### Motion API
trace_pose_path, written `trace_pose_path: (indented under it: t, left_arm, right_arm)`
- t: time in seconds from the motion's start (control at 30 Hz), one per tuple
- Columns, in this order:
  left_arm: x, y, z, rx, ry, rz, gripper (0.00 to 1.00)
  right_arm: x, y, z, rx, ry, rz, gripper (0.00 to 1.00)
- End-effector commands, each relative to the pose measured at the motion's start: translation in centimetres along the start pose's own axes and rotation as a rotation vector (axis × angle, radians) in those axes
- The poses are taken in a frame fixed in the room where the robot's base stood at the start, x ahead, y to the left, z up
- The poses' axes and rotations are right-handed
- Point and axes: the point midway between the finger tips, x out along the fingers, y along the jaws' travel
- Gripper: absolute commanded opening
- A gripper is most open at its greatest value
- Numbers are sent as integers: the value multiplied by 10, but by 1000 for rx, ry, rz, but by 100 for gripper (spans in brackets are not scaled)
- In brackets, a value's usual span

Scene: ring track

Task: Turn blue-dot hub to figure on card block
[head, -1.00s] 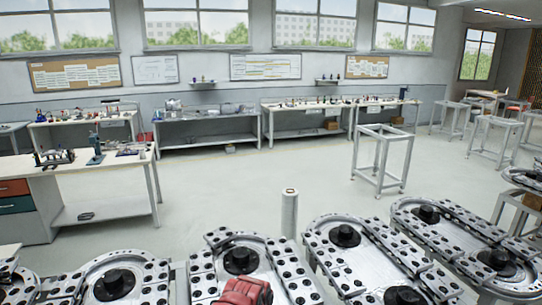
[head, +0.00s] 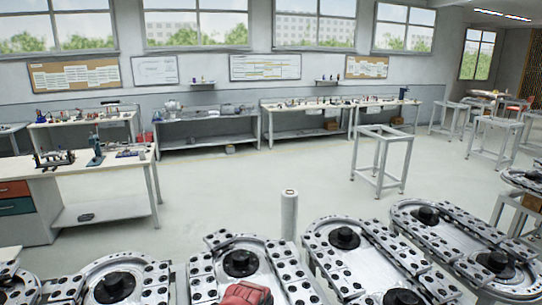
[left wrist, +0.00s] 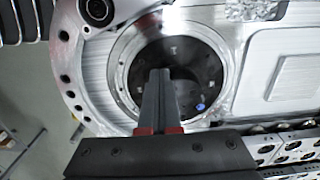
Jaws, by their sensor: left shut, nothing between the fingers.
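In the left wrist view a round black hub (left wrist: 205,68) sits in a silver metal ring. A small blue dot (left wrist: 200,107) shows near its lower right edge. My left gripper (left wrist: 161,73) is shut and empty, its fingertips over the left part of the hub; I cannot tell whether they touch it. In the head view several silver track units carry black hubs, among them one hub (head: 241,263) near the bottom middle; no blue dot can be made out there. I cannot make out a card block with a figure.
A pale upright cylinder (head: 289,213) stands behind the track units. An empty metal frame stand (head: 381,160) stands on the open floor beyond. A workbench (head: 85,170) with tools is at the left.

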Motion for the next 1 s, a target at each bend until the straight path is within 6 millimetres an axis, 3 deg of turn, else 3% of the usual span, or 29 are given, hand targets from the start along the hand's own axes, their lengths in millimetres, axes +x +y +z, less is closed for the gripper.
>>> trace_pose_path:
  t: [0.23,0.47,0.77,1.0]
  left_arm:
    - [-4,1,4,-1,0,-1,0]
    - [-36,1,5,-3,-1,0,0]
    - [-58,1,5,-3,-1,1,0]
    - [-60,1,5,-3,-3,1,0]
  right_arm:
    - [12,1,-2,0,0,0,0]
    - [40,2,-7,0,0,0,0]
    - [30,2,-5,0,0,0,0]
    - [30,2,-5,0,0,0,0]
